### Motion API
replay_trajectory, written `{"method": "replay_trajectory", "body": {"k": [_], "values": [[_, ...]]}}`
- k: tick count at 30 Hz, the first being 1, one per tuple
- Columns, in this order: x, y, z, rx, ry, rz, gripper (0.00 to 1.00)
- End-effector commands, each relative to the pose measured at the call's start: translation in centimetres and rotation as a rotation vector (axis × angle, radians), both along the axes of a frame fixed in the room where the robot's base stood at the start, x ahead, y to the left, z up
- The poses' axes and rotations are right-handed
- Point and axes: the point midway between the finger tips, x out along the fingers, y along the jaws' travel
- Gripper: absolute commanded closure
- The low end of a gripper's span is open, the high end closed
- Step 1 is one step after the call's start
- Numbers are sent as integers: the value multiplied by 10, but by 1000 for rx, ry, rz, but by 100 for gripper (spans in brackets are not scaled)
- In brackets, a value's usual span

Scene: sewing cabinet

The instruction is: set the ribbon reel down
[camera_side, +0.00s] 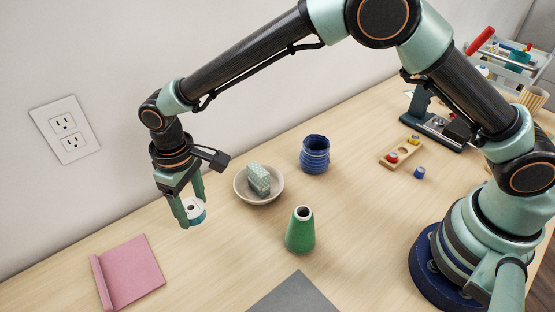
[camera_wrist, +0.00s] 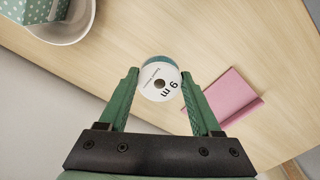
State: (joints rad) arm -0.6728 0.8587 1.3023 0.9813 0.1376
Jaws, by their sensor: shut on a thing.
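The ribbon reel (camera_side: 196,211) is a small white and blue spool. My gripper (camera_side: 190,214) is shut on it and holds it above the left part of the table in the side view. In the wrist view the reel (camera_wrist: 160,80) sits between the tips of my gripper (camera_wrist: 160,82), with its white labelled face and dark centre hole towards the camera. A blue-teal edge shows along its far side. The height of the gap under the reel is hard to tell.
A pink folder-like item (camera_side: 128,273) lies at the front left. A bowl (camera_side: 240,190) holding a patterned green block (camera_side: 259,179), a blue ribbed pot (camera_side: 315,155) and a green cone (camera_side: 300,231) stand to the right. Bare wood (camera_side: 215,265) lies between them.

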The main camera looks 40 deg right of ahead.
Motion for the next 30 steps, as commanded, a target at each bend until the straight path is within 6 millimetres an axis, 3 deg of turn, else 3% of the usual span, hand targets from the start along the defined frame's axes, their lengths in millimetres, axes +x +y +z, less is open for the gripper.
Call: {"method": "replay_trajectory", "body": {"k": [11, 23, 24, 26, 30], "values": [[0, 0, -41, -1, 1, 0, 88], [0, 0, -46, 0, 0, 0, 88], [0, 0, -47, 1, -1, 0, 27], [0, 0, -46, 1, -1, 0, 5], [0, 0, -46, 1, -1, 0, 5]]}}
